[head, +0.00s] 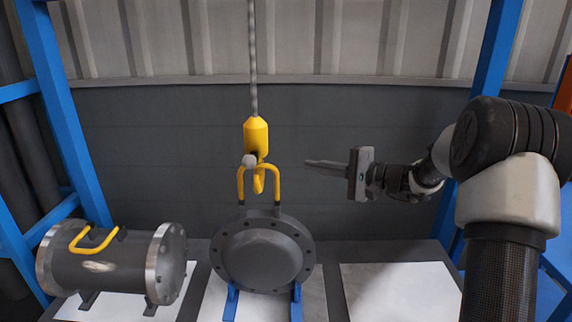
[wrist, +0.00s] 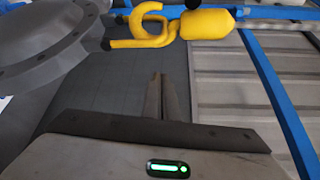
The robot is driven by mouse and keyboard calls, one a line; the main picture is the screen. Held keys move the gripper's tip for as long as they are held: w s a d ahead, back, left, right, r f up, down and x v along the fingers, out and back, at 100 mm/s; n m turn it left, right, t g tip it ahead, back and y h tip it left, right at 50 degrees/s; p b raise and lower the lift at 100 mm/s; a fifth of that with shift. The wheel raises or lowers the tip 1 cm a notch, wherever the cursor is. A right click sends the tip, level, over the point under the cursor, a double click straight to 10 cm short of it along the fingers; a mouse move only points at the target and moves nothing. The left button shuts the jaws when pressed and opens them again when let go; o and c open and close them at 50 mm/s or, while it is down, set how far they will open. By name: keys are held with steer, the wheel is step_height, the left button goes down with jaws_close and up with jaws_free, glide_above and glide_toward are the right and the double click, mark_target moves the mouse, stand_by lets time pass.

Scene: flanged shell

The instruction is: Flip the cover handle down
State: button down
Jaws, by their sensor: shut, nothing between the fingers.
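The grey round flanged cover (head: 264,254) stands upright on blue supports in the middle of the head view. Its yellow handle (head: 241,184) stands up from the cover's top edge. The yellow crane hook (head: 257,140) hangs on a cable at the handle, its tip between the handle's legs. In the wrist view the cover (wrist: 40,45) is at the upper left, with the handle (wrist: 137,42) and hook (wrist: 208,22) at the top. My gripper (head: 308,163) is shut and empty, right of the hook and handle, apart from both. Its fingers (wrist: 157,78) point toward the hook area.
A grey flanged shell (head: 115,268) with a yellow handle (head: 92,240) lies at the left on a white sheet. A bare white sheet (head: 400,292) lies at the right. Blue frame posts (head: 62,110) stand at both sides, before a dark wall (head: 160,150).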

stand_by(0.3)
steer(key=w+a, duration=0.1)
steer(key=a, duration=0.8)
steer(key=shift+w+a+b, duration=0.15)
steer(key=shift+w+b, duration=0.05)
steer(key=shift+b, duration=0.2)
steer(key=shift+s+f+b, duration=0.1)
steer(key=shift+f+b, duration=0.1)
steer(key=shift+b, duration=0.2)
